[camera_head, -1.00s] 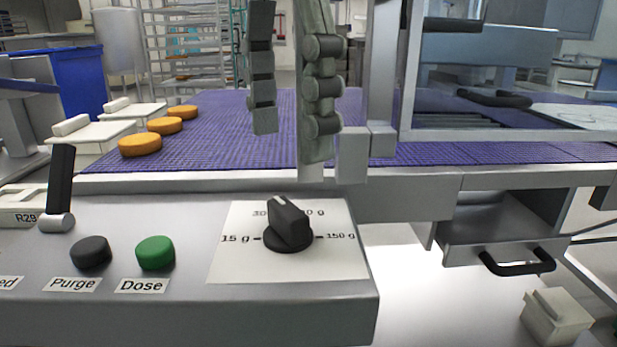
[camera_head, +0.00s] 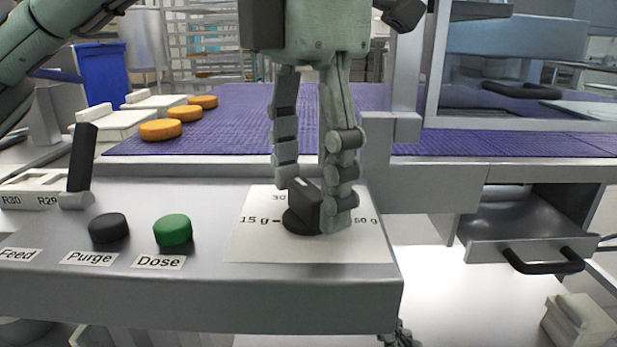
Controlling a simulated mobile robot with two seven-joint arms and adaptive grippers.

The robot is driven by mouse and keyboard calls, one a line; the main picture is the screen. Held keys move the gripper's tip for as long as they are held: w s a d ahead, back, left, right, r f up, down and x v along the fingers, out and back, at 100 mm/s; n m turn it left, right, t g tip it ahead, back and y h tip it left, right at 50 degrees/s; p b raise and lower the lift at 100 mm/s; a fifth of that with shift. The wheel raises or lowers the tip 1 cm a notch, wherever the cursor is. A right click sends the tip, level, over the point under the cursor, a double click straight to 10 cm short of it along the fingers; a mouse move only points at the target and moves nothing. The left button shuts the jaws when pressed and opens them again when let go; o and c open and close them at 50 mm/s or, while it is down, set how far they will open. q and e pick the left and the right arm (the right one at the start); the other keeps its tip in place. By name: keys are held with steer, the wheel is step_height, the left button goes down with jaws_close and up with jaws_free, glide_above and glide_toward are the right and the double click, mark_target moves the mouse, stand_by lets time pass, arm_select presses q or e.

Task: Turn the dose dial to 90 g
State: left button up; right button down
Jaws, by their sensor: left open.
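The dose dial (camera_head: 304,208) is a black knob with a raised grip and a pale mark at its far top end. It sits on a white label plate (camera_head: 250,245) on the grey panel. The mark points away from me, slightly left; the exact setting cannot be read. "15 g" shows at left, part of "30" behind, and the end of "150 g" at right. My left gripper (camera_head: 312,205) comes down from above, open, with one finger left of and behind the grip and the other close at its right. Contact cannot be told. The fingers hide the back-right label. My right gripper is not seen.
A green Dose button (camera_head: 173,230), a black Purge button (camera_head: 108,228) and a black lever (camera_head: 82,158) stand left of the dial. Behind is a purple belt (camera_head: 240,125) with orange rounds (camera_head: 160,130). A drawer with a black handle (camera_head: 543,262) is at right.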

arm_select(q)
steer(key=c, duration=1.2)
steer(key=shift+o, duration=0.2)
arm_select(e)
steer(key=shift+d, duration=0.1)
arm_select(q)
steer(key=m+p, duration=0.1)
steer(key=m, duration=0.3)
steer(key=shift+r+p, duration=0.1)
steer(key=shift+p, duration=0.25)
steer(key=m+p, duration=0.1)
steer(key=m, duration=0.5)
steer(key=shift+m+p, duration=0.35)
steer(key=shift+m, duration=0.65)
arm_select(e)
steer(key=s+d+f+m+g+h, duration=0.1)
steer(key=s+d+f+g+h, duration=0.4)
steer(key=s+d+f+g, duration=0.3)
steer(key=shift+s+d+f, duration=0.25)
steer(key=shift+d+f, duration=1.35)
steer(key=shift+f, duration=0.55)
arm_select(q)
steer(key=o, duration=1.2)
steer(key=shift+c, duration=0.2)
